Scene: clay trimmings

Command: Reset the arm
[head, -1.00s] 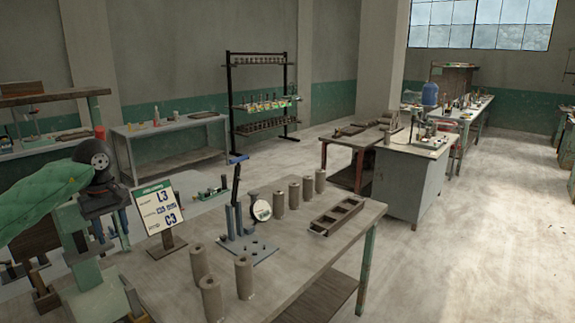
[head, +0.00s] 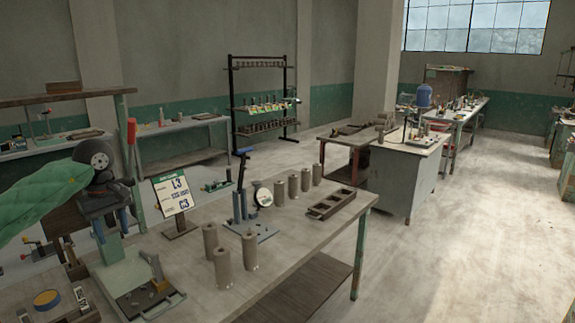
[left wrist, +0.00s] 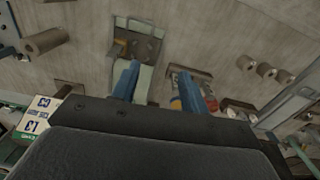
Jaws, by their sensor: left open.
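My left gripper (head: 111,224) hangs from the green-sleeved arm at the left of the head view. Its two blue fingers are apart and point down, with nothing between them. They are above the left end of the workbench (head: 300,250), over a pale green stand with a grey tray (head: 150,298). In the left wrist view the open fingers (left wrist: 158,90) show against the bench, with the stand behind them and the sign (left wrist: 38,120) upside down at the left. My right gripper is in neither view.
A sign on a stand (head: 172,195), a blue-handled press (head: 243,205), several clay cylinders (head: 221,268) and a compartmented clay block (head: 332,204) stand on the bench. A round tin (head: 47,299) is at lower left. Open floor (head: 455,240) lies to the right.

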